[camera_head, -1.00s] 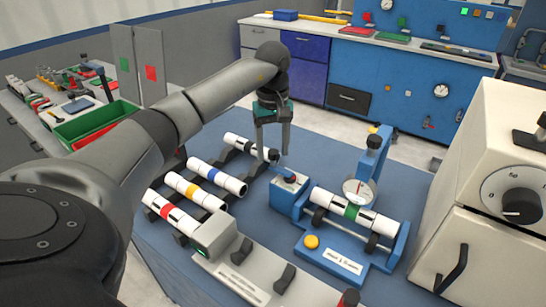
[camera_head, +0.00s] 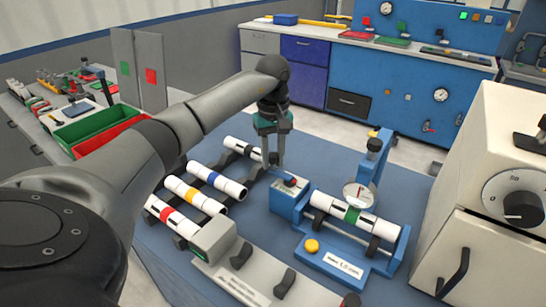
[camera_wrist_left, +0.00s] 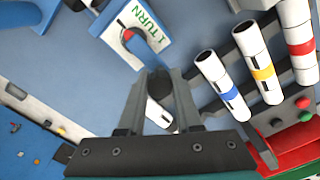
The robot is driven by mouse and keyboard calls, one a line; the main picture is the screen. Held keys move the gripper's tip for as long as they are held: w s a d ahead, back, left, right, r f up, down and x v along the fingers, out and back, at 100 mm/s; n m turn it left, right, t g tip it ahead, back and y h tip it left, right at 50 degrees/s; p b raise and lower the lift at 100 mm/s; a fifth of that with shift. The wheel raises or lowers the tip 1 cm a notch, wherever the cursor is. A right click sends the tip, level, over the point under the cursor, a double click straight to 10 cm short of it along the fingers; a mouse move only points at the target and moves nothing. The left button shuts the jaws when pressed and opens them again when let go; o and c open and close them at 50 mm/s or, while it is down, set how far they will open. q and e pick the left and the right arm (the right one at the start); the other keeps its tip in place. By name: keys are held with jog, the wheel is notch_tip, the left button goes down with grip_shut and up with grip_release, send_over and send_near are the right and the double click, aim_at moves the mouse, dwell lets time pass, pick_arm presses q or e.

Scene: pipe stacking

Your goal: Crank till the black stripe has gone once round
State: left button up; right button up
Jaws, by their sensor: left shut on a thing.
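A white pipe with a green band (camera_head: 352,215) lies across the rollers of a blue stand (camera_head: 331,247). Dark marks show along the pipe. Left of the pipe is a blue crank box (camera_head: 286,203); its "1 TURN" label shows in the wrist view (camera_wrist_left: 150,27). A blue crank arm (camera_wrist_left: 137,48) leads from the box to a dark knob (camera_wrist_left: 159,84). My left gripper (camera_head: 274,160) is shut on this knob, which sits between its fingertips in the wrist view (camera_wrist_left: 159,80). My right gripper is in neither view.
A dial gauge (camera_head: 359,195) stands over the pipe. Pipes with red (camera_head: 166,214), yellow (camera_head: 191,194), blue (camera_head: 213,178) and black (camera_head: 243,148) bands lie on a rack left of the crank. A white oven-like cabinet (camera_head: 490,200) stands at the right.

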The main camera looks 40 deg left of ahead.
pick_arm(q)
grip_shut()
jog(key=shift+s, duration=0.1)
